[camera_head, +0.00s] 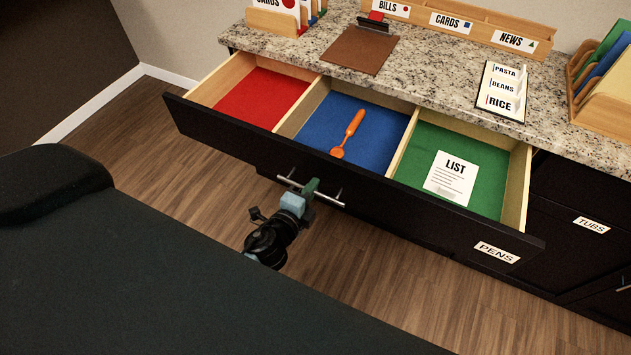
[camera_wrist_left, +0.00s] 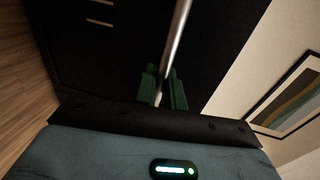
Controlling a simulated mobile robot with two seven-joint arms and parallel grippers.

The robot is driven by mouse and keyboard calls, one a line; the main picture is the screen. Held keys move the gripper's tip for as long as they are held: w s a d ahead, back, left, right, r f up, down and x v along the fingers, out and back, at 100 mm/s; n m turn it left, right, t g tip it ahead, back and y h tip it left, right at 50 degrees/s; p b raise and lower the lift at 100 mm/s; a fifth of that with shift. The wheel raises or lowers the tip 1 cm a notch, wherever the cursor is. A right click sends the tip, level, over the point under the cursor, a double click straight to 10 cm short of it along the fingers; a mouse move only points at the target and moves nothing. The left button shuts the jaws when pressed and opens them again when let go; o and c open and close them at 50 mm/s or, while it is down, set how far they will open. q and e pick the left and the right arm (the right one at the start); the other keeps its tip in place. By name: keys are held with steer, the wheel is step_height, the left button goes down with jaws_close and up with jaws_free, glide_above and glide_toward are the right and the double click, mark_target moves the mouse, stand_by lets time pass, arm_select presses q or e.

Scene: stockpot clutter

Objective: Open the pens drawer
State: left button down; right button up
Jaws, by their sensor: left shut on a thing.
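The pens drawer (camera_head: 374,199) stands pulled out from the black cabinet under the counter, with its inside showing. It has a red section (camera_head: 262,97), a blue section (camera_head: 377,140) and a green section (camera_head: 482,163). Its white PENS label (camera_head: 497,252) is at the right of the front. My left gripper (camera_head: 309,187) is shut on the drawer's metal bar handle (camera_head: 327,198) near its middle. In the left wrist view the green fingers (camera_wrist_left: 165,88) sit on both sides of the handle bar (camera_wrist_left: 178,40). My right gripper is in neither view.
An orange utensil (camera_head: 348,134) lies in the blue section, and a LIST sheet (camera_head: 452,178) lies in the green one. On the granite counter (camera_head: 445,75) are a clipboard (camera_head: 361,48), a card (camera_head: 502,92) and wooden sorters. A TUBS drawer (camera_head: 591,225) is at the right.

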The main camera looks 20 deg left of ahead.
arm_select(q)
steer(key=shift+s+a, duration=0.1)
steer(key=shift+s, duration=1.6)
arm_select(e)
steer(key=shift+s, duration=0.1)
arm_select(q)
steer(key=c, duration=1.6)
jaws_free()
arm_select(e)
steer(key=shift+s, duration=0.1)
arm_select(q)
steer(key=s, duration=0.2)
steer(key=s+r, duration=0.1)
steer(key=s, duration=0.4)
steer(key=shift+s+a+r+b, duration=0.1)
steer(key=shift+s+r+b, duration=0.2)
steer(key=shift+s+b, duration=0.1)
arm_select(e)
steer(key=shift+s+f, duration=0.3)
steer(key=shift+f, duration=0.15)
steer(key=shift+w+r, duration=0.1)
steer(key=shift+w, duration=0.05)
